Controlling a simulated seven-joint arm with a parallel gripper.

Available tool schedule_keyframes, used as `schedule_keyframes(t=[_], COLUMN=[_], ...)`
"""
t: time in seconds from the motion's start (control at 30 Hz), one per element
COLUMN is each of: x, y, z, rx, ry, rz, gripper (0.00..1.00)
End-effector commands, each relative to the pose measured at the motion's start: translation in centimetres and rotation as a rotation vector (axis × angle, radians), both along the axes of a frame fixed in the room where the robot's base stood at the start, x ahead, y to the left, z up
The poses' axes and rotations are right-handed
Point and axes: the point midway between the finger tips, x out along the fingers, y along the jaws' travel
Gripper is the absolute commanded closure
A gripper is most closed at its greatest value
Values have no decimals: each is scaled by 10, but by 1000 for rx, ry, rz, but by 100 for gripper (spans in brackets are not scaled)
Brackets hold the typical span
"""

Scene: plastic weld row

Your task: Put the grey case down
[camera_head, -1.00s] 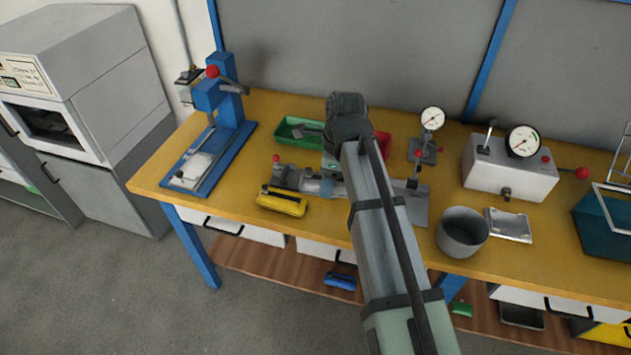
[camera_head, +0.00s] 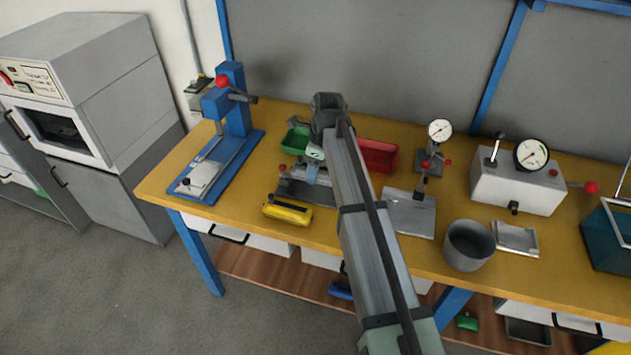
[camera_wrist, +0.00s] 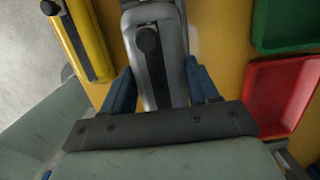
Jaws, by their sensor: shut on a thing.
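In the wrist view the grey case (camera_wrist: 152,60), with a black strip and a round black knob, lies between the two blue fingers of my gripper (camera_wrist: 161,90). The fingers are shut on it. In the head view my gripper (camera_head: 314,166) is over the left-middle of the yellow bench (camera_head: 365,223), partly hidden by my arm. The case is hard to make out there, and I cannot tell whether it touches the surface below. A yellow case (camera_head: 288,213) lies near the front edge; in the wrist view it (camera_wrist: 85,38) is left of the grey case.
A green tray (camera_head: 294,140) and a red tray (camera_head: 378,156) are behind. A blue press (camera_head: 231,110) stands left. Right are a dial gauge stand (camera_head: 430,165), a grey plate (camera_head: 408,213), a grey pot (camera_head: 468,246) and a gauge box (camera_head: 515,187).

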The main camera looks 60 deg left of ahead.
Motion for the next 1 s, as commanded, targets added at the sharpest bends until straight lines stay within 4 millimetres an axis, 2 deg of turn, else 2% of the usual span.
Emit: schedule_keyframes(t=[0.47, 0.9, 0.93, 1.0], x=[0, 0, 0, 0], y=[0, 0, 0, 0], z=[-48, -53, -53, -53], rx=[-1, 0, 0, 0], ry=[1, 0, 0, 0], rz=[1, 1, 1, 1], gripper=[73, 73, 38, 31])
